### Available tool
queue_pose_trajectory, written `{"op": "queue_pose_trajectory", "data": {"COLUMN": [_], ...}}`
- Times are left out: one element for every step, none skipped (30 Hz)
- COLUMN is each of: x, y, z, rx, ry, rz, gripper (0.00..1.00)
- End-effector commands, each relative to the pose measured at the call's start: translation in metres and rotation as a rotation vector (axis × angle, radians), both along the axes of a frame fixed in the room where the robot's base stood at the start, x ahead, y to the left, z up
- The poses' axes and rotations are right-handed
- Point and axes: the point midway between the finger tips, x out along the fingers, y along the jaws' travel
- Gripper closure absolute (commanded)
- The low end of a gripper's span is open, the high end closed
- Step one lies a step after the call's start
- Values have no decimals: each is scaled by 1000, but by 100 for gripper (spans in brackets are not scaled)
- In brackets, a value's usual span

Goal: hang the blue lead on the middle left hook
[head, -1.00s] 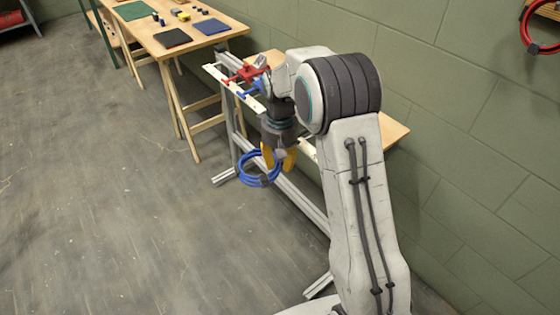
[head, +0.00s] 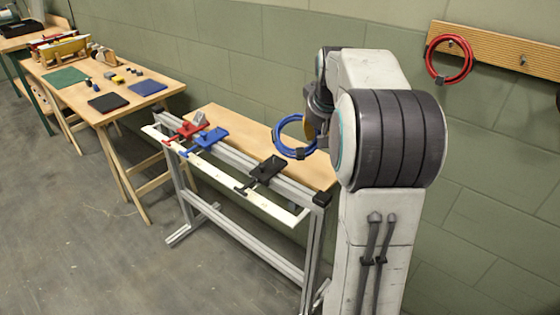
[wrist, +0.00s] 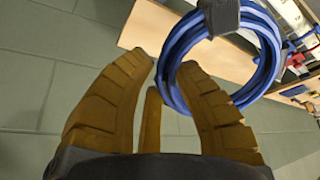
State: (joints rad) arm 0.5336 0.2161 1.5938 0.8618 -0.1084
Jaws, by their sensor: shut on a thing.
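The blue lead (head: 293,153) is a coil with a dark tie. My gripper (head: 309,130) is shut on it, and the coil hangs in the air in front of the green wall, above the bench. In the wrist view the coil (wrist: 273,60) passes between the yellow fingers (wrist: 165,80), with its dark tie at the top. A wooden hook board (head: 490,48) is on the wall at the upper right, apart from my gripper. A bare hook (head: 523,60) shows on it. A red lead (head: 432,62) hangs from the hook further left. The board runs out of the picture at the right.
A bench frame (head: 312,250) with a wooden top (head: 240,125) stands below the coil. It bears a red clamp (head: 190,126), a blue clamp (head: 208,138) and a black clamp (head: 268,170). A table (head: 130,112) with mats and small items stands at the left.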

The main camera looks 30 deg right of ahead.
Motion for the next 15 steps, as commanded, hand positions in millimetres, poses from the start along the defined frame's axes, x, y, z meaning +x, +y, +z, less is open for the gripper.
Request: {"op": "queue_pose_trajectory", "data": {"x": [-12,-18,-28,-35,-42,-52,-60,-68,-80,-88,-97,-109,-118,-128,-141], "y": [-16,-24,-35,-42,-49,-59,-66,-72,-80,-86,-91,-98,-102,-106,-111], "z": [16,24,34,42,50,60,69,76,87,95,103,114,122,130,140], "rx": [-25,-41,-62,-80,-96,-120,-139,-156,-182,-202,-222,-249,-270,-291,-319], "ry": [-35,-54,-78,-97,-114,-138,-156,-172,-194,-210,-226,-246,-261,-275,-293], "rz": [-36,-53,-78,-95,-112,-137,-156,-174,-199,-217,-236,-262,-281,-300,-326], "gripper": [100,100,100,100,100,100,100,100,100,100,100,100,100,100,100]}}
